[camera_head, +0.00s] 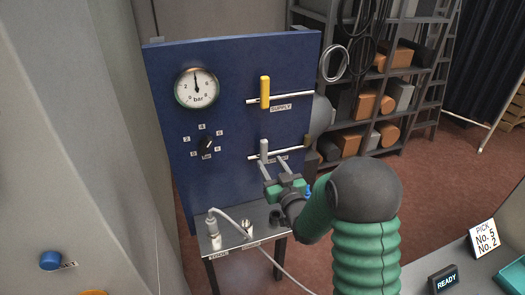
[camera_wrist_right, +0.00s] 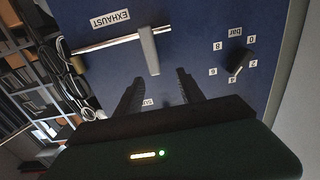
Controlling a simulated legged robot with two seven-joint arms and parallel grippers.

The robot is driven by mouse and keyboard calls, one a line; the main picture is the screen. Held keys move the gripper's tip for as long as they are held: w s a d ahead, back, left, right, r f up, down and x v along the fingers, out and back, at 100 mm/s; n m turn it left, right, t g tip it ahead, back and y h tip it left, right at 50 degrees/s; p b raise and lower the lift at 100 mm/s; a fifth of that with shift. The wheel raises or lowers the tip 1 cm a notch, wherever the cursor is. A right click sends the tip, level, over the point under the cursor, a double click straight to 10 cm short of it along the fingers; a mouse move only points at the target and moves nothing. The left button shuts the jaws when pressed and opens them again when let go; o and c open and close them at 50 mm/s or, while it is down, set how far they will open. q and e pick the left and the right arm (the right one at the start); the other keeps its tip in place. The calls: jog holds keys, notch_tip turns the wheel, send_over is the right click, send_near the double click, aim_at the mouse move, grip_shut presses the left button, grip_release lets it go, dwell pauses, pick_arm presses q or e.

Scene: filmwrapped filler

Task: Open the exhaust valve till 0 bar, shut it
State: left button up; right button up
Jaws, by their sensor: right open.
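The exhaust valve has a grey lever (camera_head: 263,149) on a white horizontal pipe on the blue panel. The lever stands crosswise to the pipe; it also shows in the wrist view (camera_wrist_right: 149,52) beside the EXHAUST label (camera_wrist_right: 110,20). The pressure gauge (camera_head: 197,88) has its needle pointing about straight up, near mid-scale. My right gripper (camera_head: 274,164) is open in front of the panel, just below the lever. In the wrist view its fingers (camera_wrist_right: 160,77) are spread, with the lever's free end appearing between the tips; contact cannot be told. My left gripper is out of view.
Above is the yellow supply lever (camera_head: 265,92), crosswise to its pipe. A black selector knob (camera_head: 207,144) sits under the gauge. A small metal table (camera_head: 232,240) with a cabled plug is below. Shelves (camera_head: 375,110) stand behind; a grey column (camera_head: 70,120) fills the left.

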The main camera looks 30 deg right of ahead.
aim_at(264, 149)
jog(key=x, duration=0.2)
jog(key=p+x, duration=0.1)
jog(key=x, duration=0.2)
jog(key=p+x, duration=0.1)
jog(key=x, duration=0.2)
jog(key=shift+d+f, duration=0.15)
jog(key=shift+d, duration=0.25)
jog(key=shift+a, duration=0.15)
jog(key=shift+c, duration=2.2)
jog(key=shift+s+d, duration=0.1)
jog(key=shift+d, duration=0.1)
jog(key=shift+c, duration=1.3)
jog(key=shift+s+d+f, duration=0.1)
jog(key=shift+s+d, duration=0.05)
jog(key=shift+d, duration=0.3)
grip_shut()
jog(key=shift+a, duration=0.35)
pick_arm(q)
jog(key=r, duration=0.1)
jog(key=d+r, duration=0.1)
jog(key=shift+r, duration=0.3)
